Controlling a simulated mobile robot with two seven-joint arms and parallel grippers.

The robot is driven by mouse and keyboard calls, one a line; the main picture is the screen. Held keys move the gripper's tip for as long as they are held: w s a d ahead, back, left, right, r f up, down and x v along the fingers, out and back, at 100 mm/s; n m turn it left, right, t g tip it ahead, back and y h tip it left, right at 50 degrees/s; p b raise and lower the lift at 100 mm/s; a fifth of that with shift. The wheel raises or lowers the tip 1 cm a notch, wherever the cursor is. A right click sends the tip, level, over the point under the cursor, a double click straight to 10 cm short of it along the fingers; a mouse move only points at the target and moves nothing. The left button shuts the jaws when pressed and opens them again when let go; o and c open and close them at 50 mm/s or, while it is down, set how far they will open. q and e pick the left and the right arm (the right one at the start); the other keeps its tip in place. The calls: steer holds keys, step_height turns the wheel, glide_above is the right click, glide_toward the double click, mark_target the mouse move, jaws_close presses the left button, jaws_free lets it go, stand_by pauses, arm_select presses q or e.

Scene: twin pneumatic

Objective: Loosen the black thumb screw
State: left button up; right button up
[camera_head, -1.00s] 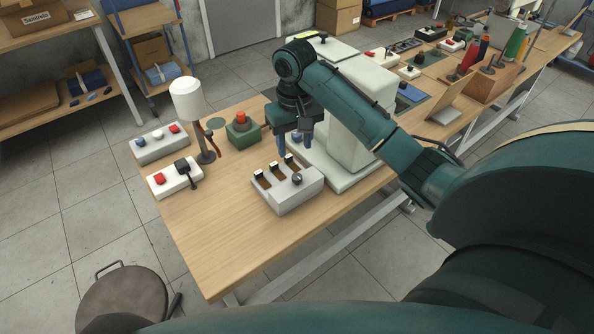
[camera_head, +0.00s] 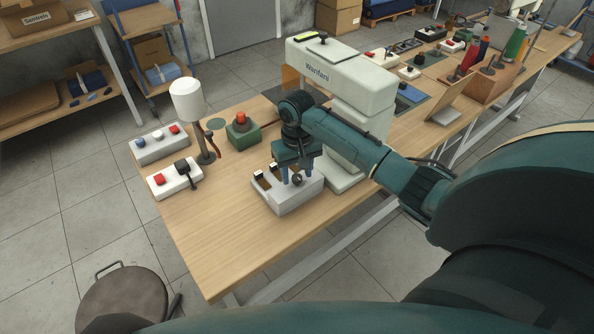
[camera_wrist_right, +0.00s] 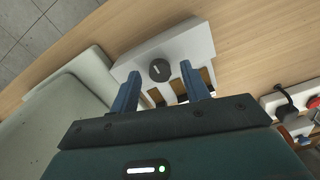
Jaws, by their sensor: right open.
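The black thumb screw (camera_head: 297,180) is a small round knob on the right part of a light grey box (camera_head: 283,203) on the wooden table. In the right wrist view the screw (camera_wrist_right: 159,69) shows a pale line across its top. My right gripper (camera_head: 297,176) is open and points down over the box; its two blue fingers partly cover the box's slots. In the wrist view the gripper's fingertips (camera_wrist_right: 160,70) appear on either side of the screw, apart from it. I cannot tell their exact height above it. My left gripper is not in view.
A white machine (camera_head: 345,85) stands close behind the box and arm. A green box with a red button (camera_head: 242,130), a white lamp-like post (camera_head: 187,100) and switch boxes (camera_head: 175,178) stand to the left. The table front left is clear.

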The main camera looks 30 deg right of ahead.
steer(key=shift+f, duration=0.15)
steer(key=shift+c, duration=0.3)
steer(key=c, duration=0.9)
steer(key=shift+n, duration=0.3)
steer(key=n, duration=1.2)
steer(key=shift+n, duration=0.7)
